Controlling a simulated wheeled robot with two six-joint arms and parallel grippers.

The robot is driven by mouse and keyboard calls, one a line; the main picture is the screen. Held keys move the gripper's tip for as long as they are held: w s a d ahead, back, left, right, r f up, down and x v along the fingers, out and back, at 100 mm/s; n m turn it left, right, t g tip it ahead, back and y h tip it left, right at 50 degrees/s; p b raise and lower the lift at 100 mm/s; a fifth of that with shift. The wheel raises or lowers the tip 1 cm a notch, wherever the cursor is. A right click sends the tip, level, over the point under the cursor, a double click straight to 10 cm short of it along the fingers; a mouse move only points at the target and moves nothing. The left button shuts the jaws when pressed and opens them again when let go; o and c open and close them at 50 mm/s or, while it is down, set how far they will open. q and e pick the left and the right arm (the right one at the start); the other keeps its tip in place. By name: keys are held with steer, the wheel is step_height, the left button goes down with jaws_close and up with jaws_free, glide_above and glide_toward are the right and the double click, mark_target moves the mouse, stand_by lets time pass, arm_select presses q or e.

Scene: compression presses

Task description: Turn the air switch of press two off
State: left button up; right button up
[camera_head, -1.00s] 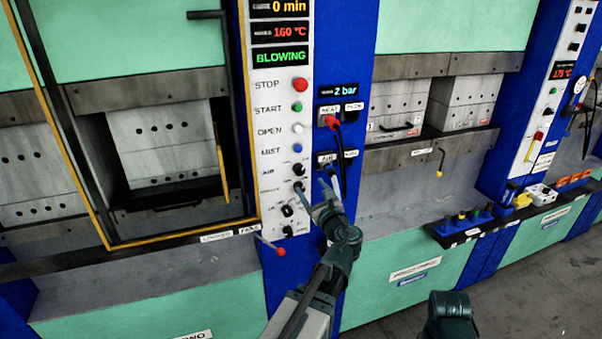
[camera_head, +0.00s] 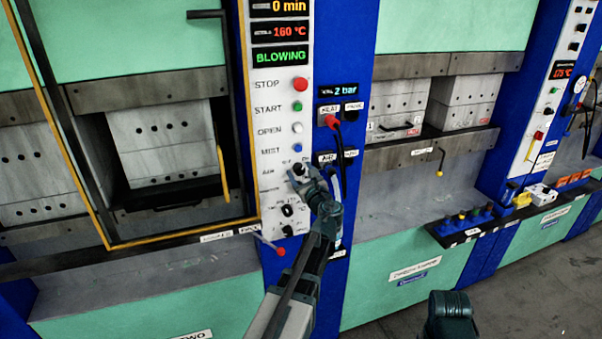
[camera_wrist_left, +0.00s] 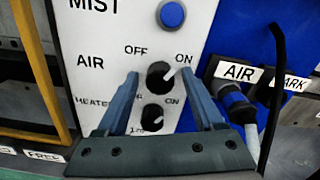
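The air switch (camera_wrist_left: 159,76) is a black round knob on press two's white control panel, labelled AIR, OFF and ON. Its white pointer is turned up and right, toward ON. It also shows in the head view (camera_head: 299,168), partly covered by my gripper. My left gripper (camera_wrist_left: 160,78) is open, with one finger on each side of the air switch in the wrist view. I cannot tell whether the fingers touch it. In the head view the left gripper (camera_head: 301,178) is at the panel.
The heater knob (camera_wrist_left: 152,115) is just below the air switch, and the blue mist button (camera_wrist_left: 172,14) is above. The AIR hose plug (camera_wrist_left: 236,103) is to the right. A red-tipped lever (camera_head: 281,251) sticks out below the panel.

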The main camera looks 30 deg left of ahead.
arm_select(q)
jaws_close()
steer(key=shift+n, duration=0.4)
steer(key=n, duration=0.5)
steer(key=shift+n, duration=0.3)
steer(key=n, duration=0.5)
steer(key=shift+f+n, duration=0.1)
steer(key=shift+n, duration=0.4)
steer(key=shift+o, duration=0.6)
jaws_free()
